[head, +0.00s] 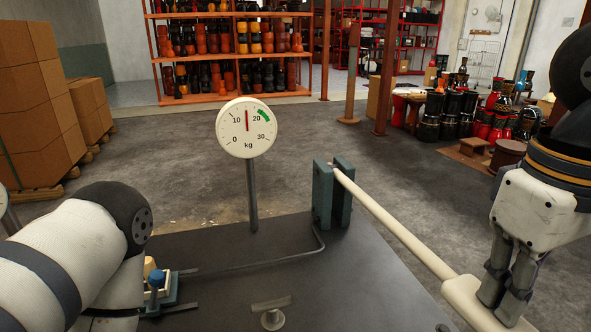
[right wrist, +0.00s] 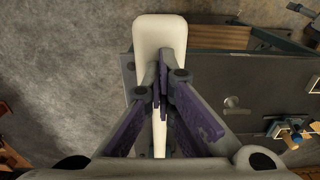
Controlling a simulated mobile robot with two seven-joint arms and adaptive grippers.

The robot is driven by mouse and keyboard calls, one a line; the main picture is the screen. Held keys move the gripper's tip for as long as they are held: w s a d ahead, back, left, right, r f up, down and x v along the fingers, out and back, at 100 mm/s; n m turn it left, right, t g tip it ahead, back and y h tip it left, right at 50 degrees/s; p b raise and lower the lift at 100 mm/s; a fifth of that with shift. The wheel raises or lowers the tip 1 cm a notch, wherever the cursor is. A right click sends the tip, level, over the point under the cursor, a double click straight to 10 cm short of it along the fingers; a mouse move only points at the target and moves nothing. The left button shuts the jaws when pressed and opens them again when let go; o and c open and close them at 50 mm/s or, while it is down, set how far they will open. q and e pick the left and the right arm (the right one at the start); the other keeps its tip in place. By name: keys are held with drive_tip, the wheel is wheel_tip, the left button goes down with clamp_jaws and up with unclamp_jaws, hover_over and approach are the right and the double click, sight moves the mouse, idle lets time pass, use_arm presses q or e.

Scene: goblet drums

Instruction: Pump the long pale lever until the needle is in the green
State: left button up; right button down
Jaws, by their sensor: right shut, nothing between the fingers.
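The long pale lever (head: 400,235) runs from a teal bracket (head: 332,195) down to a wide pale end at the lower right. The round white gauge (head: 247,140) stands on a post; its red needle (head: 247,120) points nearly straight up, left of the green band (head: 264,116). My right gripper (head: 500,302) is shut and empty, its fingertips at the lever's wide end; whether they touch it I cannot tell. In the right wrist view the shut fingers (right wrist: 162,90) lie over the pale lever end (right wrist: 160,35). My left arm shows at the lower left, its gripper out of sight.
The dark bench top (head: 350,280) carries a thin pipe, a small round metal fitting (head: 272,318) and a blue-knobbed fitting (head: 156,280) beside my left arm. Cardboard boxes (head: 40,100) stand at the left, drum shelves (head: 230,50) behind. The floor beyond the bench is open.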

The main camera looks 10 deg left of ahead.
wheel_tip(320, 180, down, 14)
wheel_tip(320, 180, up, 18)
drive_tip(key=shift+s+d+f, duration=0.1)
drive_tip(key=shift+d, duration=0.05)
drive_tip(key=shift+r, duration=0.35)
idle(0.9)
